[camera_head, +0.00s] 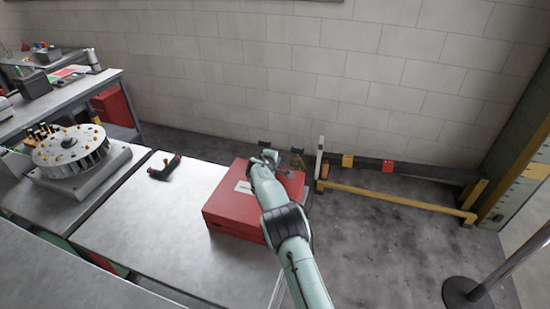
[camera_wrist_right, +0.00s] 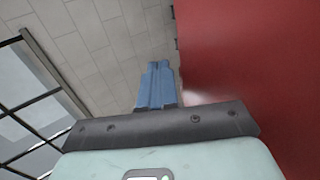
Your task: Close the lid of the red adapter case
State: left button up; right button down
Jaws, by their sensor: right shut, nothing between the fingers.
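The red adapter case (camera_head: 226,212) sits on the grey workbench near its right end. Its top looks flat and level in the head view, with a pale label (camera_head: 243,187) on it. My arm hides part of the top and right side, so I cannot tell whether the lid is fully shut. My right gripper (camera_head: 267,157) is over the far part of the case. In the right wrist view its blue fingers (camera_wrist_right: 156,84) are together and empty, beside a large red surface of the case (camera_wrist_right: 245,75). I cannot tell whether they touch it. My left gripper is out of view.
A dark handheld tool (camera_head: 165,168) lies on the bench (camera_head: 140,225) left of the case. A round metal fixture (camera_head: 72,150) stands further left. A yellow floor barrier (camera_head: 395,198) is beyond the bench to the right. The bench in front of the case is clear.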

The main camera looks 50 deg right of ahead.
jog(key=shift+f, duration=0.1)
dwell(0.4)
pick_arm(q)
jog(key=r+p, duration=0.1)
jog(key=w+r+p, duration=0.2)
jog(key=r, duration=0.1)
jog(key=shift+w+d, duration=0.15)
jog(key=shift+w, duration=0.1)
pick_arm(e)
notch_tip(320, 180, up, 14)
